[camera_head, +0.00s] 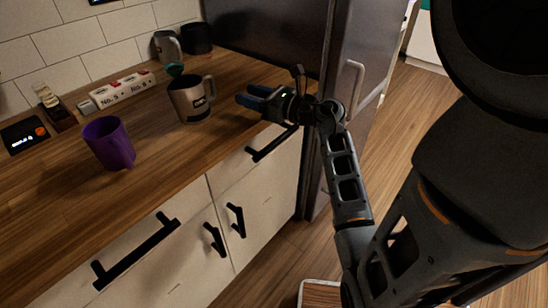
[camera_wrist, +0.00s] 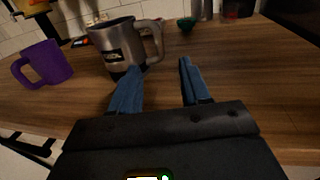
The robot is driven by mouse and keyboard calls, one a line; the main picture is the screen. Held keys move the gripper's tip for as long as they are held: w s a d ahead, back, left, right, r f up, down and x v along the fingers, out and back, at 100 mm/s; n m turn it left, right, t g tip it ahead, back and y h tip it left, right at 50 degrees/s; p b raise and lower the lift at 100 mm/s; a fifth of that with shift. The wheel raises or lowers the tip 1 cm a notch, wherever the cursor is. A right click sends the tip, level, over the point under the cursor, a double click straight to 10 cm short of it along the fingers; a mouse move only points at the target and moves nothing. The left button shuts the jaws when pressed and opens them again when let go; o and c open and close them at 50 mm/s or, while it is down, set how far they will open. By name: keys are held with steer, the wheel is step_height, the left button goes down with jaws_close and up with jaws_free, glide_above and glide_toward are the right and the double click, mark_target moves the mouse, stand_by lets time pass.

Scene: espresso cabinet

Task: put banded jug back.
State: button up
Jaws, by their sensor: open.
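A steel jug (camera_head: 191,103) with a dark label patch stands upright on the wooden counter. Its handle faces right, toward my gripper (camera_head: 254,98). In the wrist view the jug (camera_wrist: 112,42) is ahead and to the left, with its handle above the gap between my fingers. My gripper (camera_wrist: 158,76) has blue fingers, spread apart with nothing between them. A second grey jug (camera_head: 164,49) stands at the back by the wall; whether it has a band is too small to tell. I cannot tell for certain which jug is the banded one.
A purple mug (camera_head: 108,145) stands left of the steel jug. A small green bowl (camera_head: 175,70), a dark cup (camera_head: 196,38), a white box (camera_head: 124,88) and a black device (camera_head: 24,136) are toward the wall. A dark fridge (camera_head: 275,35) stands right of the counter.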

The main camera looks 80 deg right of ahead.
steer(key=shift+a, duration=0.1)
steer(key=a+m+t+y, duration=0.4)
steer(key=a+m, duration=0.9)
steer(key=a, duration=1.4)
steer(key=s+a+f+m+g+y, duration=0.1)
steer(key=s+a+m+g, duration=0.5)
steer(key=s+a+m, duration=0.7)
steer(key=s+m+y, duration=0.1)
steer(key=m, duration=0.4)
steer(key=shift+s+a+f+m, duration=0.35)
steer(key=shift+s+f+m, duration=0.05)
